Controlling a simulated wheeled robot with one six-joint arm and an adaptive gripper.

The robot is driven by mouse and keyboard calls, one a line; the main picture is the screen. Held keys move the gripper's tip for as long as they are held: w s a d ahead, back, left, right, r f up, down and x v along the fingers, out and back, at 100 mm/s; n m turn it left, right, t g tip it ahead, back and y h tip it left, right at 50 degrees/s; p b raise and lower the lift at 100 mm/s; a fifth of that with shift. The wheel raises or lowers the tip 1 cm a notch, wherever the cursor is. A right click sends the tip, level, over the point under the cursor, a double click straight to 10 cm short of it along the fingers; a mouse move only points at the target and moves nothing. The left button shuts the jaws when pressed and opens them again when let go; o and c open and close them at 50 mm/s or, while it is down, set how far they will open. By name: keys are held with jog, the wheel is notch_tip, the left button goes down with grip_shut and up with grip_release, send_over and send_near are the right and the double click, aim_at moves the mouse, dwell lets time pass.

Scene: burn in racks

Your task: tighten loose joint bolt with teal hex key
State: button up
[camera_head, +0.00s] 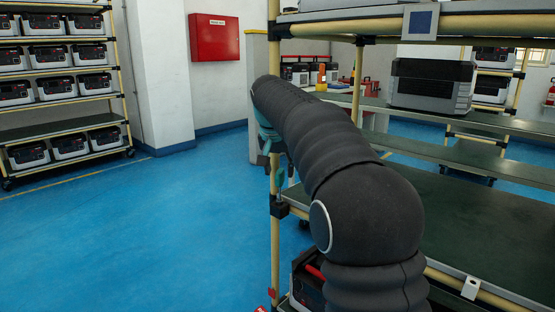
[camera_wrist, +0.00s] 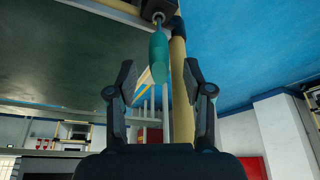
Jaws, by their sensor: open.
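The teal hex key (camera_wrist: 158,58) shows in the wrist view, its tip end up at a round metal bolt (camera_wrist: 158,17) on the black joint (camera_wrist: 168,8) of the rack. In the head view a small teal piece, likely its handle (camera_head: 281,180), shows just above the black joint (camera_head: 279,208) on the tan post. My gripper (camera_wrist: 159,70) is open, with one finger on each side of the key in the picture. No finger visibly touches it. I cannot tell how deep the key sits between them. In the head view my arm mostly hides the gripper.
The tan rack post (camera_wrist: 180,85) runs close beside the key and right finger. Dark green shelves (camera_head: 480,215) extend to the right in the head view, with a grey case (camera_head: 431,84) on the upper one. The blue floor (camera_head: 130,235) is open to the left.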

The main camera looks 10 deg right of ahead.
jog(key=shift+x, duration=1.45)
grip_shut()
jog(key=c, duration=1)
grip_release()
jog(key=shift+m+g+h+p, duration=0.35)
jog(key=shift+m+p, duration=0.3)
jog(key=shift+m, duration=0.55)
grip_shut()
jog(key=shift+o, duration=1.8)
grip_release()
grip_shut()
